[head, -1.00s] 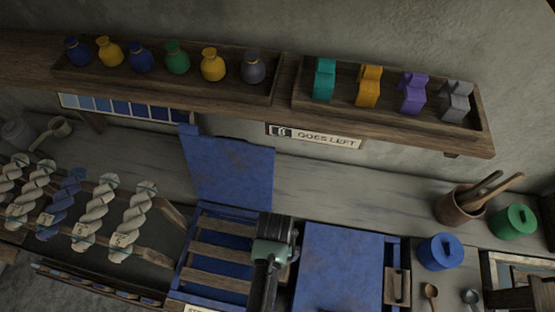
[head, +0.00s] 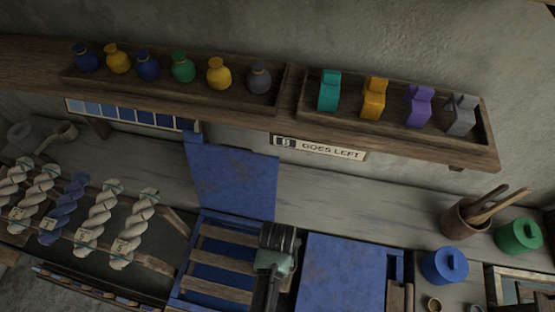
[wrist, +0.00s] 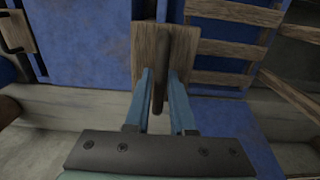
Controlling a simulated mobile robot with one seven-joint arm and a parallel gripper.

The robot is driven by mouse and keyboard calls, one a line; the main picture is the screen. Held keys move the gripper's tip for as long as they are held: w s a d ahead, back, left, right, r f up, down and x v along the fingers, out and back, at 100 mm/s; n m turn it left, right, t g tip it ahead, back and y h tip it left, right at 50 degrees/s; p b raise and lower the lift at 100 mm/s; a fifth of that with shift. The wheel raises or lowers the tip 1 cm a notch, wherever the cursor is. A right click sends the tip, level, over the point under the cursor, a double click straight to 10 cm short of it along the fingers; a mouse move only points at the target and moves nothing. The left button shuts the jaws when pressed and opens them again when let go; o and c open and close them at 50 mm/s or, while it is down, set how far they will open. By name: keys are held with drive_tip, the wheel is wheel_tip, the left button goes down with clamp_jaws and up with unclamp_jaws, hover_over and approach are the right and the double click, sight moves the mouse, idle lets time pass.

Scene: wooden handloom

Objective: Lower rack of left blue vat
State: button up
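The left blue vat (head: 176,300) stands with its blue lid (head: 235,182) swung up at the back. Its rack of wooden slats (head: 222,255) shows in the opening, with blue between the slats. My gripper (head: 276,240) points down at the vat's right side and hides what is below it. The fingers are apart, with narrow gaps beside the handle. The slats also show at the right of the wrist view (wrist: 235,50).
A second blue vat with its lid down (head: 343,275) stands close on the right. Twisted skeins (head: 100,220) lie on a rack at the left. A blue pot (head: 444,266) and a green pot (head: 518,236) stand right. A shelf with bottles (head: 182,68) runs above.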

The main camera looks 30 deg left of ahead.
clamp_jaws()
wheel_tip(320, 180, down, 18)
drive_tip(key=b, duration=1.4)
drive_tip(key=shift+s+f, duration=0.1)
drive_tip(key=shift+f, duration=0.1)
drive_tip(key=o, duration=1.3)
unclamp_jaws()
drive_tip(key=shift+r, duration=0.1)
